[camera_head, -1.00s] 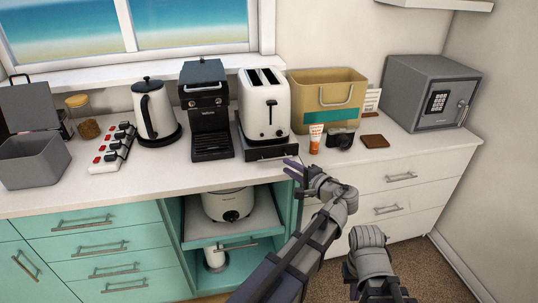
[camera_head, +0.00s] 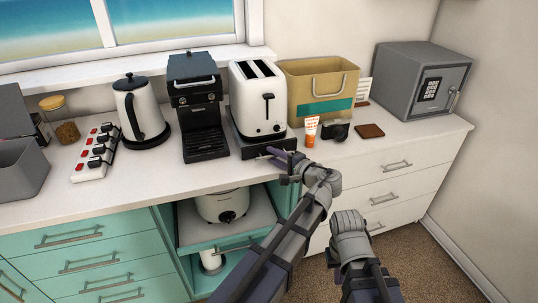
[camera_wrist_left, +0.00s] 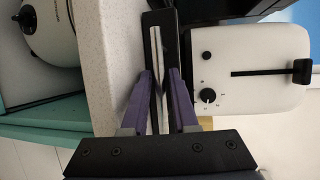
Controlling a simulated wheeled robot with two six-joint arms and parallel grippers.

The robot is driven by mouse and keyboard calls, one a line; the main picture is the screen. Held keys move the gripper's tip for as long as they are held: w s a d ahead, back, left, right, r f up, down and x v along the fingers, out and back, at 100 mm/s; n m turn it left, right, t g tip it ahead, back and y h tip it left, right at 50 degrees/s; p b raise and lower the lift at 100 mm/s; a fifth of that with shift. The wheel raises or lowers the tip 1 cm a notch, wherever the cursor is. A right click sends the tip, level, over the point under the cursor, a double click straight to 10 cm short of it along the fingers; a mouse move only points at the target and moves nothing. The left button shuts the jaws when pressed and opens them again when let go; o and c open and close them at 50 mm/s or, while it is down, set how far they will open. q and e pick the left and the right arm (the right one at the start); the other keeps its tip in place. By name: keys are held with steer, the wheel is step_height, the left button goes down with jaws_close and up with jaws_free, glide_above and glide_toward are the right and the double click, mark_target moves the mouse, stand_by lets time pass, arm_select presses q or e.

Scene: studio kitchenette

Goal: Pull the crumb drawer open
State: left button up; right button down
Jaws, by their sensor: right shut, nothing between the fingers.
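The white toaster (camera_head: 258,105) stands on the counter with its black crumb drawer (camera_head: 262,147) low on the front. In the left wrist view the drawer (camera_wrist_left: 172,20) is a dark bar with a pale lengthwise strip, beside the toaster's white face (camera_wrist_left: 250,65). My left gripper (camera_head: 278,158) is at the drawer's front right. In the wrist view its two purple fingers (camera_wrist_left: 161,85) are apart, one on each side of the pale strip; I cannot tell whether they touch it. My right arm shows at the lower right, but its gripper is not visible.
A black coffee machine (camera_head: 200,110) stands left of the toaster. A tan bin (camera_head: 310,85), an orange-white tube (camera_head: 311,131), a camera (camera_head: 335,131) and a safe (camera_head: 410,85) are to the right. A slow cooker (camera_head: 222,206) sits in the open cabinet below.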

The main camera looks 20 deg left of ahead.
arm_select(q)
jaws_close()
stand_by(1.4)
